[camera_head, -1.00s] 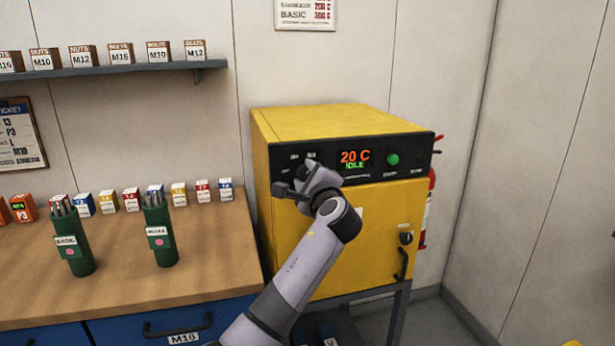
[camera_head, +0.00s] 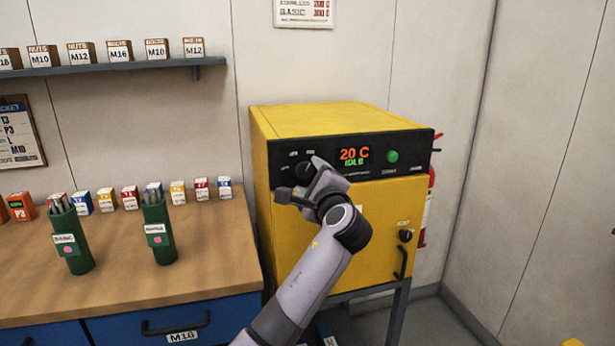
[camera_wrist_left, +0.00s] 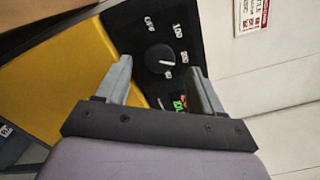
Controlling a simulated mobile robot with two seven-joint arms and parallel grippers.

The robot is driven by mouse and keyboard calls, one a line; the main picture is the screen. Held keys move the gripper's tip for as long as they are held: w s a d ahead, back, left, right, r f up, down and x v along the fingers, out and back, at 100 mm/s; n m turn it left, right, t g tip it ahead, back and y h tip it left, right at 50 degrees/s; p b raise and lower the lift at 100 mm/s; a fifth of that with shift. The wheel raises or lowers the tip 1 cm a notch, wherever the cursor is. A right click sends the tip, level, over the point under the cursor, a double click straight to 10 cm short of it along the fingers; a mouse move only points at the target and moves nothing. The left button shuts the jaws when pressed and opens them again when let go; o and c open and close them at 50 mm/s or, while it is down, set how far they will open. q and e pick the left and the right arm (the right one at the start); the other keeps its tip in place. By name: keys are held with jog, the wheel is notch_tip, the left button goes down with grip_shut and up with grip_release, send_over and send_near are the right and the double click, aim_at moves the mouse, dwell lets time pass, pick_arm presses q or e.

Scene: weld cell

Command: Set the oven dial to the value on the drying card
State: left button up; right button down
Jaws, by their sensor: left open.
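The yellow oven (camera_head: 330,118) stands at the right of the workbench, its black panel showing 20 C and IDLE on the display (camera_head: 354,155). The black dial (camera_wrist_left: 159,59) has a white pointer line and printed marks around it, including 100; it also shows partly in the head view (camera_head: 304,170). My left gripper (camera_wrist_left: 163,78) is open, with one finger on each side of the dial in the wrist view; I cannot tell whether they touch it. The drying card (camera_head: 305,10) hangs on the wall above, cut by the frame's top, with BASIC and a 300 C value legible. My right gripper is not in view.
A green button (camera_head: 392,157) sits right of the display, and a door handle (camera_head: 401,262) is below. Green rod holders (camera_head: 70,240) and small boxes stand on the wooden bench (camera_head: 120,285). A shelf (camera_head: 110,69) hangs above. A fire extinguisher (camera_head: 428,205) is behind the oven.

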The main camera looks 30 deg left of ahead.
pick_arm(q)
jog(key=v, duration=0.3)
jog(key=shift+s+d, duration=0.15)
dwell(0.4)
